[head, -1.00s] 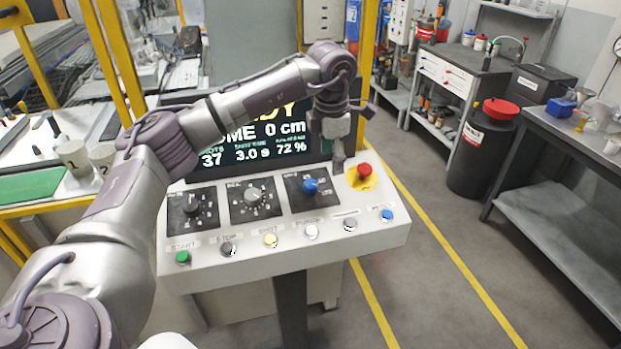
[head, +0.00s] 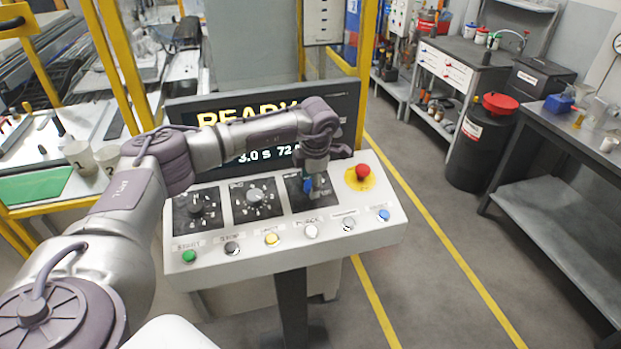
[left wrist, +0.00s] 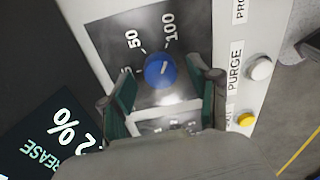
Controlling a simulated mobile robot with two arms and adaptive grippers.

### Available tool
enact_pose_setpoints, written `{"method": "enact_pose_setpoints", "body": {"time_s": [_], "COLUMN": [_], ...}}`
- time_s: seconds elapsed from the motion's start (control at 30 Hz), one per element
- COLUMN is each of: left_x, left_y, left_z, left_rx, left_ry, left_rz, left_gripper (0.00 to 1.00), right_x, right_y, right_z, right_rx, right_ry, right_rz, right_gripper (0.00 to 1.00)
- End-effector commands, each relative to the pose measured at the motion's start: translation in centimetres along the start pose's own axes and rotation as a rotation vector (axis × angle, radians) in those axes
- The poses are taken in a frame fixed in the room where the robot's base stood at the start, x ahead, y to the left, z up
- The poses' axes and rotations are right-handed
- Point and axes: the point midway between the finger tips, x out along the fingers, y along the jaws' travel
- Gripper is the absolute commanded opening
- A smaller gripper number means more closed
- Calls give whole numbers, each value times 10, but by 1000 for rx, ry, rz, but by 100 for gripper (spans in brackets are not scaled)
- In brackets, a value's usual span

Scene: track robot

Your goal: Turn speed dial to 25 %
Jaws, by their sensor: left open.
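The blue dial (head: 308,186) sits on the right-hand black plate of the sloped console. It also shows in the left wrist view (left wrist: 160,70), with a white pointer line and the marks 50 and 100 beside it. The pointer lies towards the side between these marks. My left gripper (head: 318,191) is over this dial, with its two fingers (left wrist: 162,74) open on either side of the knob in the left wrist view. I cannot tell whether they touch it. The display (head: 250,120) shows READY and a partly hidden 72 %. My right gripper is not in view.
A row of buttons, including a yellow one (head: 271,239), runs along the front edge. A red emergency button (head: 362,173) stands close to the right of my gripper. A yellow frame post (head: 366,70) rises behind.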

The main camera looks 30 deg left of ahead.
Motion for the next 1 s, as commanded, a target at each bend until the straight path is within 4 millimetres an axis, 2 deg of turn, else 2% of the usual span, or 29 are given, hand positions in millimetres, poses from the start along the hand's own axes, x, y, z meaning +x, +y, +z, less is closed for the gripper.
{"method": "enact_pose_setpoints", "body": {"time_s": [0.37, 0.7, 0.73, 1.0], "left_x": [7, 6, 6, 7], "left_y": [0, 0, 0, 0], "left_z": [0, 0, 0, 0], "left_rx": [1, 0, 0, -28], "left_ry": [0, 0, 0, -2], "left_rz": [0, -1, -1, -1], "left_gripper": [61, 5, 1, 1], "right_x": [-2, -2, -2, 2], "right_y": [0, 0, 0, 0], "right_z": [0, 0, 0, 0], "right_rx": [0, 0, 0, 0], "right_ry": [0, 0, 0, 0], "right_rz": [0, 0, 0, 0], "right_gripper": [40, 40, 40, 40]}}
